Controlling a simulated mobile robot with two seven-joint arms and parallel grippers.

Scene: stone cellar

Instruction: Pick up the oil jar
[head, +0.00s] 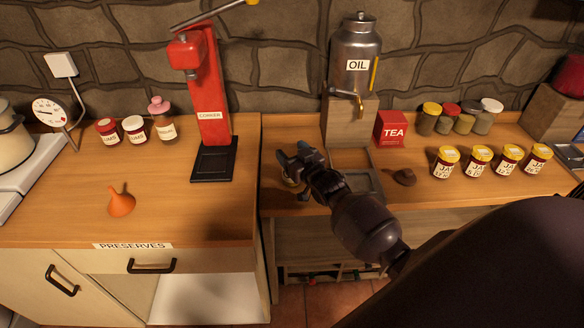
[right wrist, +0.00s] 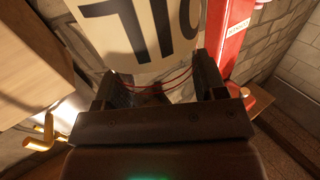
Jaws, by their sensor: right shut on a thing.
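My right gripper (head: 303,165) is over the counter, just right of the corker. In the right wrist view its two fingers (right wrist: 160,90) are shut on the oil jar (right wrist: 135,30), around a clear part with thin red lines. The jar's cream label with big black letters appears upside down there. In the head view the gripper hides most of the jar; only a small pale golden bit (head: 290,183) shows beside the fingers. I cannot tell whether the jar touches the counter. My left gripper is not in view.
A metal OIL tank (head: 356,55) with a brass tap (head: 348,95) stands on a block (head: 345,128) behind. The red corker (head: 208,100) stands left. A tray (head: 360,182), TEA box (head: 391,128) and several jars are right. An orange funnel (head: 120,202) lies on the left counter.

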